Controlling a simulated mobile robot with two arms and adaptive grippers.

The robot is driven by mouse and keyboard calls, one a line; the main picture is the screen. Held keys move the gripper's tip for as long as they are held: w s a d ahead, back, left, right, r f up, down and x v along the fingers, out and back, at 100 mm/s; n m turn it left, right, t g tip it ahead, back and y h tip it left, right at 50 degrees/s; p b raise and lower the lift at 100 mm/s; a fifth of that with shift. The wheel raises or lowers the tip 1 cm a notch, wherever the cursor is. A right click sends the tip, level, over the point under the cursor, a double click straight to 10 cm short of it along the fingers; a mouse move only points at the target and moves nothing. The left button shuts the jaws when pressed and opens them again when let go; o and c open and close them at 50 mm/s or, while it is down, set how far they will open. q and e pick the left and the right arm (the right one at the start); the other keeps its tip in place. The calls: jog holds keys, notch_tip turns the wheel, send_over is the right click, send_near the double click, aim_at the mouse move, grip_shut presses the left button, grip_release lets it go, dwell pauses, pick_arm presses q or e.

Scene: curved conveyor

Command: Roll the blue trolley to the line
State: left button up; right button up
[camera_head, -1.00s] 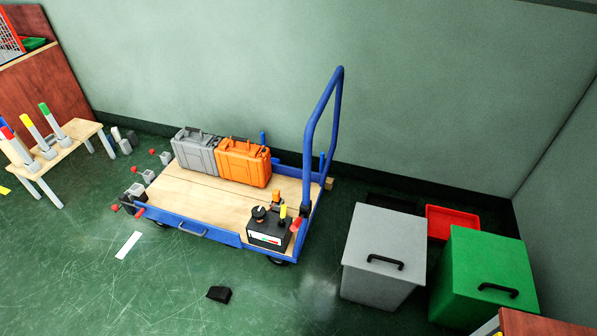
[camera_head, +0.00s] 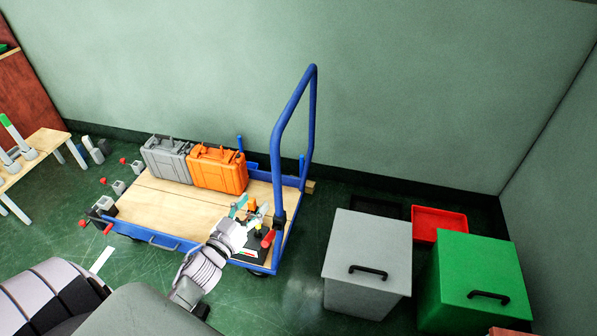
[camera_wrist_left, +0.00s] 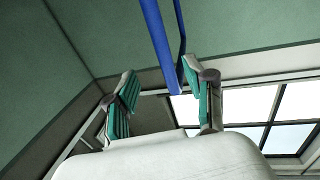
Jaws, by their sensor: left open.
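The blue trolley (camera_head: 150,205) stands on the green floor with its tall blue push handle (camera_head: 297,110) at its right end. A grey case (camera_head: 168,158) and an orange case (camera_head: 218,169) stand on its wooden deck. My left gripper (camera_head: 250,208) is open and empty over the deck's front right corner, left of the handle's foot. It partly hides a black box (camera_head: 252,250) there. In the left wrist view, blue handle bars (camera_wrist_left: 157,40) show beyond the open fingers (camera_wrist_left: 163,98), not between their pads. A white strip (camera_head: 101,260) lies on the floor left of the trolley. My right gripper is out of view.
A grey bin (camera_head: 367,250) and a green bin (camera_head: 475,275) stand right of the trolley, with a red tray (camera_head: 438,222) behind. A wooden bench (camera_head: 40,147) is at left. Small grey blocks with red knobs (camera_head: 118,187) stand near the trolley's left end. A wall runs behind.

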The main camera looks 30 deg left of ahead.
aim_at(274, 177)
pick_arm(q)
jog(key=w, duration=1.3)
jog(key=shift+w+a, duration=0.1)
jog(key=shift+a, duration=0.25)
jog(key=shift+f, duration=0.1)
grip_shut()
